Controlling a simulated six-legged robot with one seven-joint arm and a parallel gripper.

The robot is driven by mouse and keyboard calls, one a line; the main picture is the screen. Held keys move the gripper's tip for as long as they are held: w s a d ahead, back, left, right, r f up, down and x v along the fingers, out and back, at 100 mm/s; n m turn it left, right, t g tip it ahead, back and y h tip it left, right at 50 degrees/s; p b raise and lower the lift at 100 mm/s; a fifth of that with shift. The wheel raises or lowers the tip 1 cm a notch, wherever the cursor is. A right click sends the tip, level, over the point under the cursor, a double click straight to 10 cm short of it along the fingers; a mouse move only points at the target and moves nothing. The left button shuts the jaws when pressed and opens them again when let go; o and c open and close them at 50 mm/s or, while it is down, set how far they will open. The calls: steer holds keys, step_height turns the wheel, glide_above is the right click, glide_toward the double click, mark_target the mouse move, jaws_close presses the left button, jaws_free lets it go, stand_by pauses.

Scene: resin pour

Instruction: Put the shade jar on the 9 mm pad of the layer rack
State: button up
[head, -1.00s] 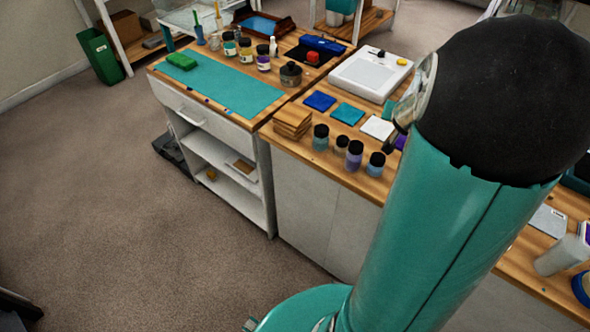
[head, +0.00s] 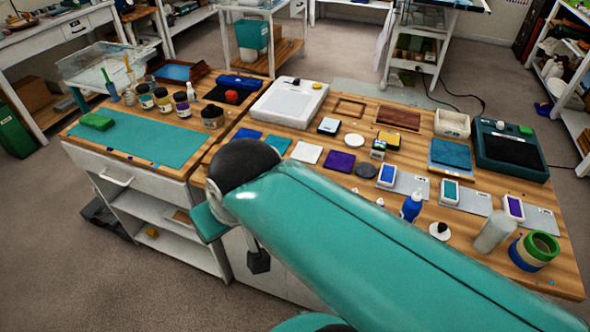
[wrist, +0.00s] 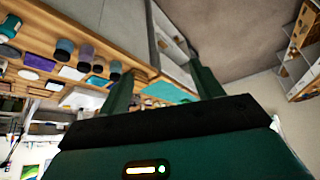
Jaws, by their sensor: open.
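Several dark-lidded jars stand in a row on the wooden bench in the wrist view: a blue-grey one (wrist: 64,48), a purple one (wrist: 85,50) and a bluish one (wrist: 115,69). I cannot tell which is the shade jar. My arm hides this row in the head view. Grey plates (head: 411,184) with small coloured-faced blocks lie at the right of the bench; no 9 mm marking is legible, so I cannot tell the layer rack for sure. My gripper (wrist: 163,68) has its two fingers apart and empty, away from the jars.
Labelled jars (head: 163,99) and a dark tin (head: 212,117) stand beside a teal mat (head: 150,140). A white light box (head: 288,102), a blue bottle (head: 411,207), a pale cylinder (head: 493,231) and tape rolls (head: 535,250) crowd the bench. Open carpet (head: 60,235) lies at front left.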

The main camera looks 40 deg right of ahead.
steer(key=shift+w, duration=0.1)
steer(key=w+d+r+m, duration=0.1)
steer(key=w+d+m, duration=0.3)
steer(key=w+d, duration=0.6)
steer(key=m+g+h, duration=0.4)
steer(key=m, duration=0.5)
glide_toward(380, 144)
steer(key=x, duration=1.2)
steer(key=shift+w, duration=0.1)
steer(key=c, duration=1.2)
steer(key=shift+r, duration=0.1)
